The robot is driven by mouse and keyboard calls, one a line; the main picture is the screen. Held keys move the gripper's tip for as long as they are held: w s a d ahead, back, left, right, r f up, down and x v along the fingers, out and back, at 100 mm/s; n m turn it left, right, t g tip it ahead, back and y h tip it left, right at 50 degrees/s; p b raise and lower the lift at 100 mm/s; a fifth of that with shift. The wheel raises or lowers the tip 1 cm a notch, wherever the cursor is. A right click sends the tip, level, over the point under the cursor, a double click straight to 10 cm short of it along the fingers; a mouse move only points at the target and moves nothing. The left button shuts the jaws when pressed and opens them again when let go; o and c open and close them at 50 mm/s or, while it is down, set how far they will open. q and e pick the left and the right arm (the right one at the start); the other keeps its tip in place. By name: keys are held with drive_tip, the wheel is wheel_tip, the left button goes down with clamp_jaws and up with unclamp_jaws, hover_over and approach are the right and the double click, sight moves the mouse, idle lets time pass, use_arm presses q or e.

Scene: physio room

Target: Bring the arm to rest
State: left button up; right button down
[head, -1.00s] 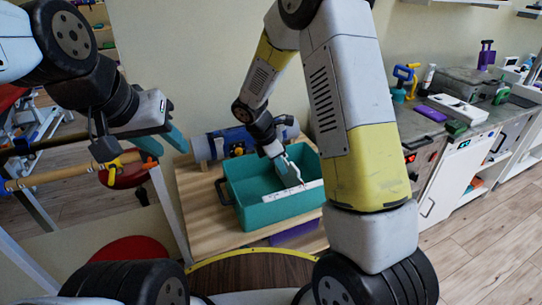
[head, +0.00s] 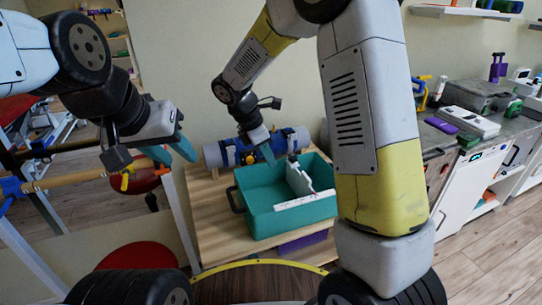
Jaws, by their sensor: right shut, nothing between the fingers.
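My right gripper (head: 268,155) is shut and empty. It hangs at the back left of a teal crate (head: 262,222), in front of a blue-grey roll. Its arm bends down from the top of the head view. My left gripper (head: 170,153) is at the left, with its two teal fingers apart and nothing seen between them. A white piece (head: 299,180) leans inside the crate towards its right side. A white strip with red marks (head: 305,201) lies across the crate's front right part.
The crate stands on a wooden table (head: 215,225). A blue-grey roll (head: 292,140) lies behind it. A counter (head: 450,138) at the right holds a purple block (head: 441,126) and a white device (head: 463,122). A wooden bar (head: 85,178) runs below my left gripper.

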drive_tip(key=s+d+r+m+t+y, duration=0.2)
drive_tip(key=s+d+r+m, duration=0.3)
drive_tip(key=s+r+m, duration=0.3)
drive_tip(key=s+d+r+m+t+y, duration=0.3)
drive_tip(key=s+r+m, duration=0.5)
drive_tip(key=s+m, duration=0.4)
drive_tip(key=shift+s+d+r+m+y, duration=0.15)
drive_tip(key=shift+s+d+m+y, duration=0.15)
drive_tip(key=shift+s+d+y, duration=0.5)
drive_tip(key=shift+w+d, duration=0.15)
drive_tip(key=shift+w, duration=0.1)
